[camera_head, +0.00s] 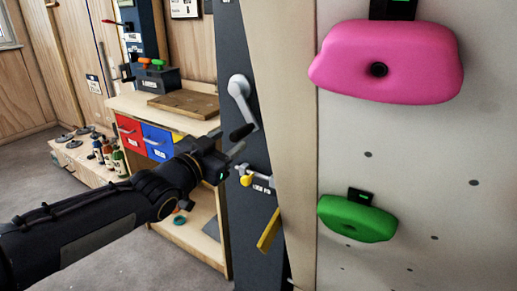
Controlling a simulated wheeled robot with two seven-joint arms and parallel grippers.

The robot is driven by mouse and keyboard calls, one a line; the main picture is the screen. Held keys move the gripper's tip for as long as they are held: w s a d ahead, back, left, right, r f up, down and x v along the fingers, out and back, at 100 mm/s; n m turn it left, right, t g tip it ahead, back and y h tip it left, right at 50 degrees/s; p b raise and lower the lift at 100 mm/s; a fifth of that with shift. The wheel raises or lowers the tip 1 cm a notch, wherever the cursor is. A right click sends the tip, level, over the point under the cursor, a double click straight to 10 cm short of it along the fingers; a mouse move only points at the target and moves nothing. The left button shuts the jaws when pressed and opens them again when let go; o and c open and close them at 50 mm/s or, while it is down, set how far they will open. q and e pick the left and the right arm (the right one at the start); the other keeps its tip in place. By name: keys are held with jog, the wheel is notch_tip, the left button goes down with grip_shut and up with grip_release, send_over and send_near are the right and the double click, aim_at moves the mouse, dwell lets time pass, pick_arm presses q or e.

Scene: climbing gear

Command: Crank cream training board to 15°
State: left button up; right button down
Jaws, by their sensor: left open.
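The cream training board (400,150) fills the right of the view, with a pink hold (385,62) at the top and a green hold (356,219) below it. A grey crank (241,95) with a dark handle (242,132) sits on the dark post (232,50) beside the board. Below it is a yellow-knobbed latch (247,180) with a small label. My left gripper (236,159) is open and empty, just below the crank handle and above the latch. Contact with either cannot be told. My right gripper is not in view.
A wooden bench (120,102) with red and blue drawers stands behind my left arm. A low shelf (75,160) with bottles is at the left. A yellow lever (268,232) hangs below the latch. Grey floor is open at lower left.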

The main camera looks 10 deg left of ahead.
aim_at(244, 130)
pick_arm(q)
jog(key=b+x, duration=0.1)
jog(key=x, duration=0.6)
jog(key=shift+w+d+b, duration=0.2)
jog(key=shift+w+b, duration=0.1)
jog(key=shift+w, duration=0.05)
jog(key=shift+c, duration=0.5)
grip_shut()
